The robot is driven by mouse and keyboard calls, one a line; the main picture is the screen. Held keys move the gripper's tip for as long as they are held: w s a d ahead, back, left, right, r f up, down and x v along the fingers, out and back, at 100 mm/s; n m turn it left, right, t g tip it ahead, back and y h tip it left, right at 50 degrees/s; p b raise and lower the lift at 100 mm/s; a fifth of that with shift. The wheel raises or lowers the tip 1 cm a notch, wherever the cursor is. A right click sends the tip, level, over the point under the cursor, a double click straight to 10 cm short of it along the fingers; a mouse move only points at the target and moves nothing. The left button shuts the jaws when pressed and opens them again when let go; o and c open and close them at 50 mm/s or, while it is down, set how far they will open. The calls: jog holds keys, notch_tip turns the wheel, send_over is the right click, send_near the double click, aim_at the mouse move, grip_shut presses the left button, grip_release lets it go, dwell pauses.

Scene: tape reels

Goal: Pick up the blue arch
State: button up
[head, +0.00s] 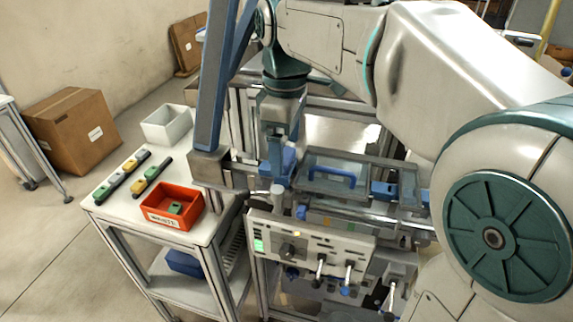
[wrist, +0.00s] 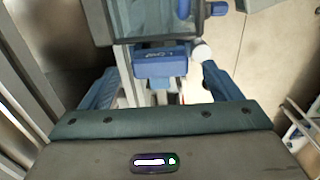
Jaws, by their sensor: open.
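The blue arch (head: 332,177) looks like a handle standing on a clear-topped tray or lid on the machine, in the head view. A blue curved piece (wrist: 183,9), likely the same arch, is cut off by the top edge of the wrist view. My gripper (head: 281,166) points down just left of the arch, apart from it. In the wrist view my gripper (wrist: 158,82) has its two blue fingers spread wide. A blue block with light lettering (wrist: 160,62) shows between and beyond them; I cannot tell whether it touches them.
A blue-grey upright post (head: 212,85) stands close left of my gripper. The machine's front panel (head: 310,250) has knobs and levers. On the left, a white cart (head: 108,213) carries a red bin (head: 182,224), a white bin (head: 178,113) and colored blocks. A cardboard box (head: 72,128) sits behind.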

aim_at(286, 156)
jog(key=shift+f, duration=1.55)
jog(key=shift+c, duration=0.4)
jog(key=c, duration=1)
jog(key=shift+r, duration=0.1)
jog(key=shift+c, duration=0.2)
